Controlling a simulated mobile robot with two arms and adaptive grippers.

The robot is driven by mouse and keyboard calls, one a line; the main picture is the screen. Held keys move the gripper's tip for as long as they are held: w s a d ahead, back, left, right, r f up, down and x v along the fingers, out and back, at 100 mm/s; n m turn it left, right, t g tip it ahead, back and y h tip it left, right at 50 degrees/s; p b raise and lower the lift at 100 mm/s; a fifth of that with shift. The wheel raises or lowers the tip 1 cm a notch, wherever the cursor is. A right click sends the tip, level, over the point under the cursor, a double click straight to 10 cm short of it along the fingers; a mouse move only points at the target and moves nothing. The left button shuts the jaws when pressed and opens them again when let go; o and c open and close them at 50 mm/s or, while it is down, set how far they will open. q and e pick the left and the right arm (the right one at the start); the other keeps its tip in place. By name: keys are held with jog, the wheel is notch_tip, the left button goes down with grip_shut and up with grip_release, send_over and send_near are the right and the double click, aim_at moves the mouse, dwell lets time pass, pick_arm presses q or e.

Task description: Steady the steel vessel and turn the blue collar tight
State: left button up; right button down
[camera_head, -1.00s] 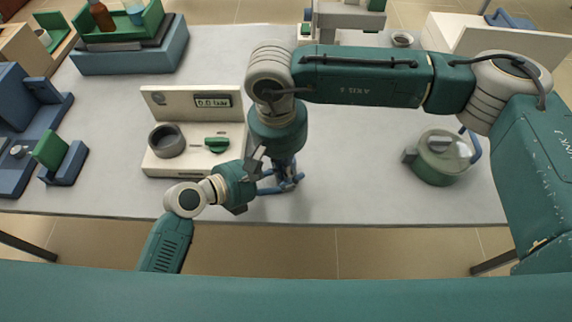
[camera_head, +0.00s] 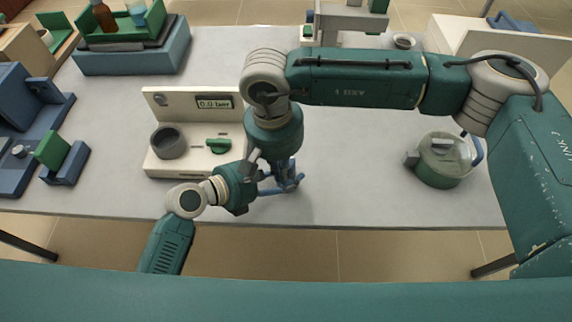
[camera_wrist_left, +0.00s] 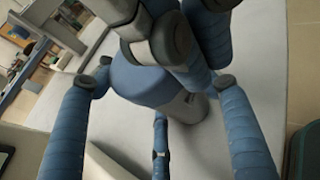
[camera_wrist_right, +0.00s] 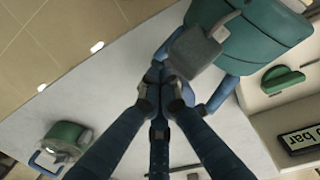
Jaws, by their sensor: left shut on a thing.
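The blue collar (camera_wrist_left: 138,82) shows in the left wrist view as a rounded blue cap on the grey steel vessel (camera_wrist_left: 187,108). In the head view, my arms and fingers hide both. My left gripper (camera_wrist_left: 155,105) has its blue fingers spread around the vessel and is shut on it. My right gripper (camera_head: 287,180) points down from above at the collar. In the right wrist view, its fingertips (camera_wrist_right: 158,92) are drawn close together. Whether they grip the collar is hidden.
A cream gauge stand (camera_head: 190,100) reading 0.0 bar, with a grey ring socket (camera_head: 168,143) and green handle (camera_head: 217,145), stands left of the grippers. A green lidded pot (camera_head: 441,165) stands to the right. The grey table (camera_head: 350,180) between is clear.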

notch_tip(320, 180, up, 6)
jog(key=shift+a, duration=0.35)
jog(key=shift+r, duration=0.1)
jog(key=d+f, duration=0.3)
jog(key=f, duration=0.3)
jog(key=shift+s, duration=0.2)
dwell(0.5)
jog(key=shift+d+r, duration=0.1)
jog(key=shift+w+a+t, duration=0.2)
jog(key=shift+w+t, duration=0.1)
jog(key=shift+w, duration=0.1)
dwell(0.7)
jog(key=shift+a, duration=0.25)
